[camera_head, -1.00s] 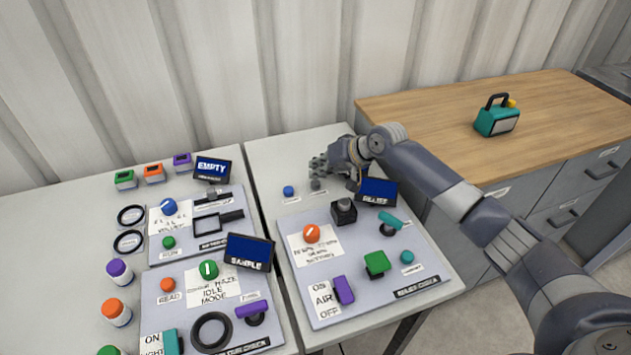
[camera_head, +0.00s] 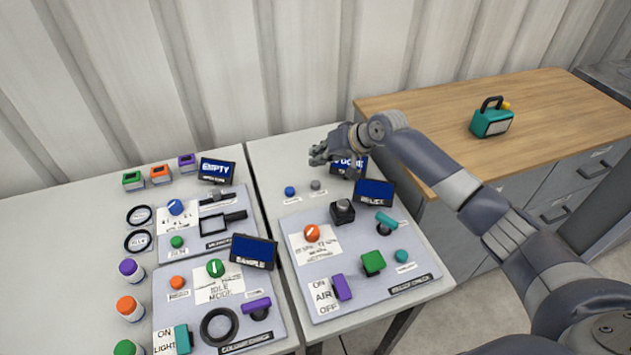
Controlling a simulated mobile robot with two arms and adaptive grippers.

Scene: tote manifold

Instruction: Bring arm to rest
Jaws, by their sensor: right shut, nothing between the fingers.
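My right arm comes in from the right edge and reaches to the back of the right-hand white table. Its gripper (camera_head: 318,157) is shut and empty, above the back part of that table. It is behind a blue button (camera_head: 289,191) and a grey button (camera_head: 315,185), apart from both as far as I can see. The gripper and wrist partly cover a small display (camera_head: 347,168) behind them. My left gripper is not in view.
A wooden-topped cabinet (camera_head: 440,115) with a teal device (camera_head: 491,120) stands right. A corrugated wall is behind.

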